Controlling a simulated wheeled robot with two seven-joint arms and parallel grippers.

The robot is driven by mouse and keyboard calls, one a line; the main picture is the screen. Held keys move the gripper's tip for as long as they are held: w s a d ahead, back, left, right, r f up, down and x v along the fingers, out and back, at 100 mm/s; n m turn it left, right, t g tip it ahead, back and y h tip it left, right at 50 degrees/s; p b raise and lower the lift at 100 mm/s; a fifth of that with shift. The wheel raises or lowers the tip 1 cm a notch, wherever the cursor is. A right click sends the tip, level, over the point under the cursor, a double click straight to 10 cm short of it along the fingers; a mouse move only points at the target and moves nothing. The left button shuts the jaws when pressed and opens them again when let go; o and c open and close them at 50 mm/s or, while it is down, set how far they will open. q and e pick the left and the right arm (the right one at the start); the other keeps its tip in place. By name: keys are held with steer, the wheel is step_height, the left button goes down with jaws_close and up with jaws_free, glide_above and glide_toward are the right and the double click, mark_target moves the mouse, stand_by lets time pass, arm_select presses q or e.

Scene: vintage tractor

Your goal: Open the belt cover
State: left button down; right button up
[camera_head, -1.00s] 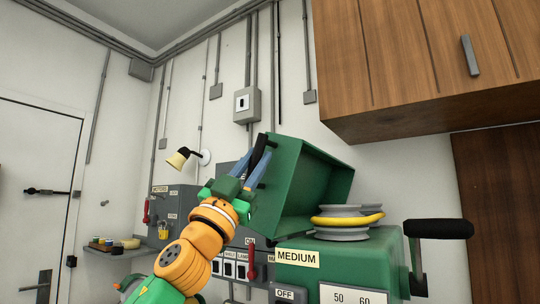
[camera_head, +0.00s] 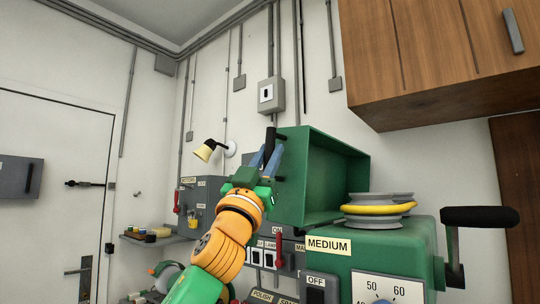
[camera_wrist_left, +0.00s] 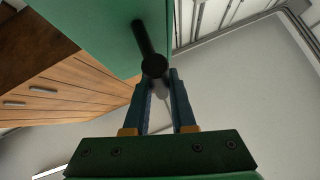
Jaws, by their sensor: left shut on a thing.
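The green belt cover (camera_head: 325,180) stands tilted up and open like a box lid in the head view, with its hollow inside facing right. Below it, the grey pulleys with a yellow belt (camera_head: 378,209) are exposed on top of the green machine (camera_head: 385,243). My left gripper (camera_head: 270,152) is shut on the cover's black handle (camera_head: 270,142), at the cover's left side. In the left wrist view the blue fingers (camera_wrist_left: 160,85) close around the handle (camera_wrist_left: 153,66), beside the green cover (camera_wrist_left: 95,28). My right gripper is not in view.
A black crank handle (camera_head: 480,216) sticks out at the machine's right. A wooden cabinet (camera_head: 430,60) hangs at the upper right. A small lamp (camera_head: 206,151) and grey control boxes (camera_head: 203,193) are on the left behind my arm. A door (camera_head: 60,200) is at far left.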

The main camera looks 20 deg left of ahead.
arm_select(q)
steer(key=c, duration=0.7)
jaws_free()
steer(key=shift+c, duration=0.2)
steer(key=shift+f, duration=0.1)
steer(key=b+v, duration=0.6)
steer(key=v, duration=0.1)
steer(key=shift+f+b, duration=0.1)
steer(key=shift+b, duration=0.2)
